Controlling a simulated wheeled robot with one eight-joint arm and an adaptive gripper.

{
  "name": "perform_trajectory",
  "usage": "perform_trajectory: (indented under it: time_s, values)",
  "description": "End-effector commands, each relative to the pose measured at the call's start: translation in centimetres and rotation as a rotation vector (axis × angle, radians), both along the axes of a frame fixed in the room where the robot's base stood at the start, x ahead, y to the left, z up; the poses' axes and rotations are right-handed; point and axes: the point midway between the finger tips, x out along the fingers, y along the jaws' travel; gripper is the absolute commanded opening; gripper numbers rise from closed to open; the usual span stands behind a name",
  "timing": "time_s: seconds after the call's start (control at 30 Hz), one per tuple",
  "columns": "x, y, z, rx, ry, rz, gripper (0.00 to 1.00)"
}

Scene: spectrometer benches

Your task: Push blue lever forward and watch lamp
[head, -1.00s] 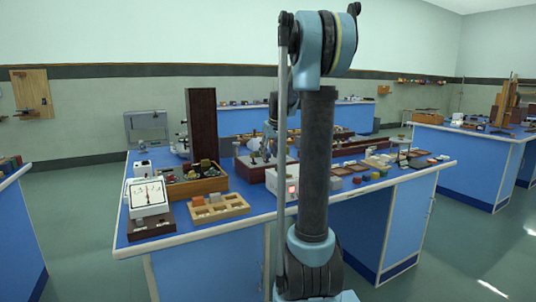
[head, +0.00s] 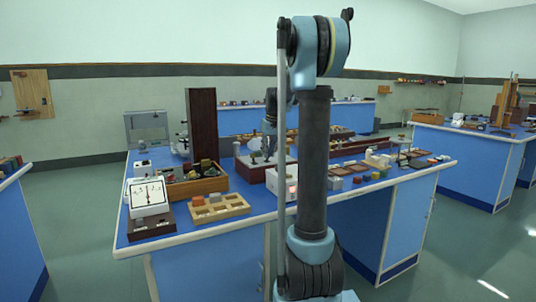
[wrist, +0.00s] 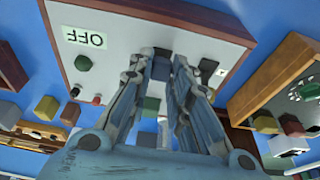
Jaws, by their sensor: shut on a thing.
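The switch box (wrist: 120,45), a pale panel in a dark wooden frame with an OFF label (wrist: 86,38), fills the upper wrist view. My gripper (wrist: 162,60) is over this panel with its fingers closed on a dark blue piece, seemingly the blue lever (wrist: 161,70). The fingers hide most of the lever, so its tilt is unclear. In the head view the box (head: 250,172) stands mid-bench with my gripper (head: 268,155) above it. The lamp (head: 291,189) is on a white box just left of my arm and looks pale pink.
A wooden tray of blocks (head: 221,210), a dial meter (head: 149,195) and a tall dark panel (head: 201,125) stand on the left of the bench. Several small blocks and trays lie on the right. In the wrist view a wooden box (wrist: 262,85) stands close on the right.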

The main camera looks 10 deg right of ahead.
Motion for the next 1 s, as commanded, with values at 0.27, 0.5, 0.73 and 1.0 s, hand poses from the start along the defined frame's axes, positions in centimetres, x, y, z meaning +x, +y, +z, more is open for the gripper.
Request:
perform_trajectory:
  time_s: [0.27, 0.5, 0.73, 1.0]
  values:
    - [1.6, 0.5, 0.2, -0.064, 0.196, 0.002, 0.0]
    - [2.9, 0.9, 0.1, -0.121, 0.37, 0.002, 0.0]
    - [3.8, 1.2, -0.2, -0.168, 0.513, 0.001, 0.0]
    - [4.4, 1.4, -0.5, -0.205, 0.626, 0.0, 0.0]
